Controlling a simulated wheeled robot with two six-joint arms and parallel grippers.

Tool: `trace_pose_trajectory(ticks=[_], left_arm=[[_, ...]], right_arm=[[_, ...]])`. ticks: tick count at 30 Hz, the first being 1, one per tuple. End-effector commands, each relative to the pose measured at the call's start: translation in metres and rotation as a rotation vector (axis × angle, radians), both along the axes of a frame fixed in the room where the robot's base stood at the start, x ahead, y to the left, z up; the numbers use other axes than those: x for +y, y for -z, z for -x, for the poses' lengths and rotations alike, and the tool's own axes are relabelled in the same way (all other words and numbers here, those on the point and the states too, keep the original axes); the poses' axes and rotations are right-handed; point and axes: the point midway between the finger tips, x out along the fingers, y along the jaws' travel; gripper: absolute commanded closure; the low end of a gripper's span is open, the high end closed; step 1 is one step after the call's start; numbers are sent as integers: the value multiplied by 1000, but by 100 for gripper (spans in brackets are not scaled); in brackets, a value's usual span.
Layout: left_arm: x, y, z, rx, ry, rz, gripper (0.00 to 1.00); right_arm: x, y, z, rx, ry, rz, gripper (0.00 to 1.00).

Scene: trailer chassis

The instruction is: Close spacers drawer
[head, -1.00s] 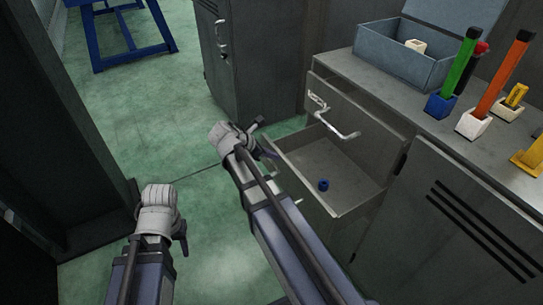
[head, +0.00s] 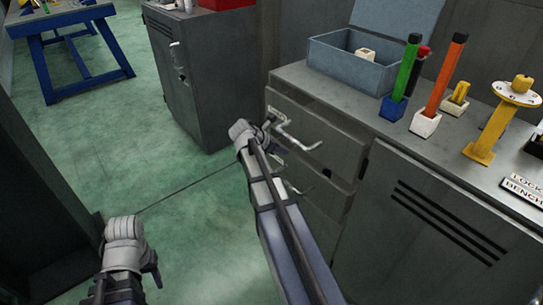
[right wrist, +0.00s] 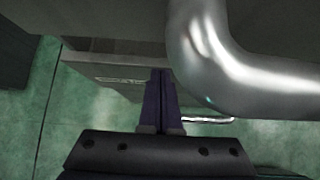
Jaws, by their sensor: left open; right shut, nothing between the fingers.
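The lower drawer (head: 317,195) of the grey cabinet is the likely spacers drawer; its label is unreadable. My right gripper (head: 279,148) is shut and empty, beside the drawer fronts below the upper handle. My left gripper (head: 153,268) is open over the floor, fingers mostly hidden.
The cabinet top (head: 345,97) carries an open blue-grey box (head: 345,75), a green stick (head: 406,68), an orange stick (head: 438,85) and a yellow stand (head: 490,135). Another grey cabinet (head: 205,75) and a blue table (head: 75,55) stand behind. The green floor (head: 190,215) is clear.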

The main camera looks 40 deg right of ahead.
Motion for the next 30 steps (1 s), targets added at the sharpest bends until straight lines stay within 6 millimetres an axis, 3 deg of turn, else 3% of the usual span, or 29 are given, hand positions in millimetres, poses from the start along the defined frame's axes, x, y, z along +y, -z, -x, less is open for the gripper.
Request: trace_pose_trajectory(ticks=[6, 20, 23, 29, 30], left_arm=[[0, 0, 0, 0, 0, 0, 51], [0, 0, 0, 0, 0, 0, 51], [0, 0, 0, 0, 0, 0, 51], [0, -1, 0, 0, 0, 0, 51], [0, -14, 0, 0, 0, 1, 51]], right_arm=[[-11, 0, -1, -1, 1, -1, 100], [-13, 0, -1, 0, 1, 4, 100], [-8, -1, 0, 0, 1, 4, 100], [23, -1, 6, -1, -1, 1, 100], [29, -14, 6, -1, -1, 1, 100]])
